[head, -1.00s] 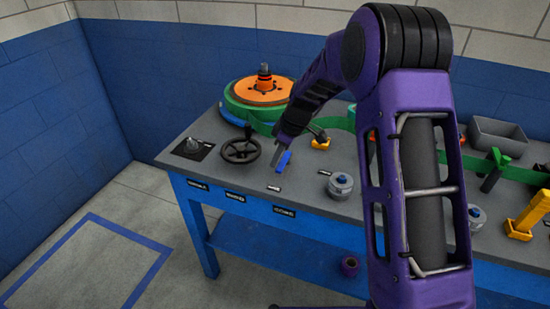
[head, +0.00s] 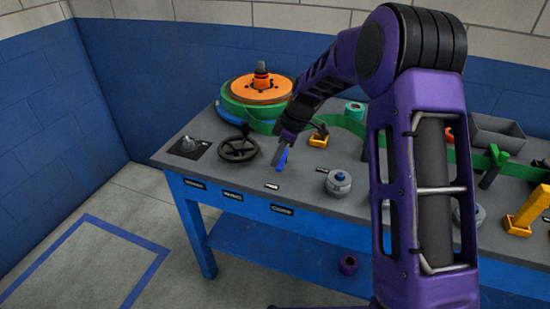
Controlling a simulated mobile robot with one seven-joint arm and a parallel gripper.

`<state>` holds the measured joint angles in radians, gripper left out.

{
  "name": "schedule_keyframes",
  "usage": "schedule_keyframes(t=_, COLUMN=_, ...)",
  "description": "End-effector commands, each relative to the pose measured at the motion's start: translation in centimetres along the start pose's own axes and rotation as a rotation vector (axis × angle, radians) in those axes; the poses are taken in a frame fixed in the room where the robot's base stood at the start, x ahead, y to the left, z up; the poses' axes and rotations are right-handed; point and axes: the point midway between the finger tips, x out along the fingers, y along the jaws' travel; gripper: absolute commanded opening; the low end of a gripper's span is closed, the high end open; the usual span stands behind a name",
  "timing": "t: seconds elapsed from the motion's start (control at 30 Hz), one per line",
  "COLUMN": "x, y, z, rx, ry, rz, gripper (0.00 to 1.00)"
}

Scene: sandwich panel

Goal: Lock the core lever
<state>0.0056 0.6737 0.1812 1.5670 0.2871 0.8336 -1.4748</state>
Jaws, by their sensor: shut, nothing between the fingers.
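The core lever appears to be the small blue lever (head: 282,161) on the bench top, above the front label that seems to read CORE (head: 282,209). It stands up from the bench with a slight lean. My gripper (head: 275,162) is shut with nothing in it. It points down just left of the lever, very close to it. I cannot tell whether they touch. My wrist hides part of the area behind the lever.
A black handwheel (head: 238,149) stands left of my gripper, and a small knob on a black plate (head: 189,147) is farther left. A grey round device (head: 338,182) stands to the right. An orange-topped reel (head: 261,88) and yellow block (head: 318,140) are behind.

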Motion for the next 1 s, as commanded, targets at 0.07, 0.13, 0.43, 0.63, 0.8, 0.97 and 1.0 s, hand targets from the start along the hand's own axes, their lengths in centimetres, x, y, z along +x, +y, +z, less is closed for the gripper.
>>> schedule_keyframes(t=0.07, x=0.0, y=0.0, z=0.6, rx=-0.037, ry=-0.001, rz=-0.014, gripper=0.00)
schedule_keyframes(t=0.13, x=-0.1, y=0.0, z=0.9, rx=-0.083, ry=-0.001, rz=-0.029, gripper=0.00)
schedule_keyframes(t=0.43, x=-0.8, y=-0.1, z=2.3, rx=-0.344, ry=0.000, rz=-0.122, gripper=0.00)
schedule_keyframes(t=0.63, x=-1.2, y=0.1, z=3.3, rx=-0.524, ry=0.001, rz=-0.185, gripper=0.00)
schedule_keyframes(t=0.8, x=-1.6, y=0.5, z=4.1, rx=-0.677, ry=0.001, rz=-0.239, gripper=0.00)
schedule_keyframes(t=0.97, x=-1.9, y=0.9, z=4.9, rx=-0.821, ry=0.001, rz=-0.289, gripper=0.00)
schedule_keyframes(t=1.0, x=-1.9, y=1.1, z=5.0, rx=-0.857, ry=0.000, rz=-0.301, gripper=0.00)
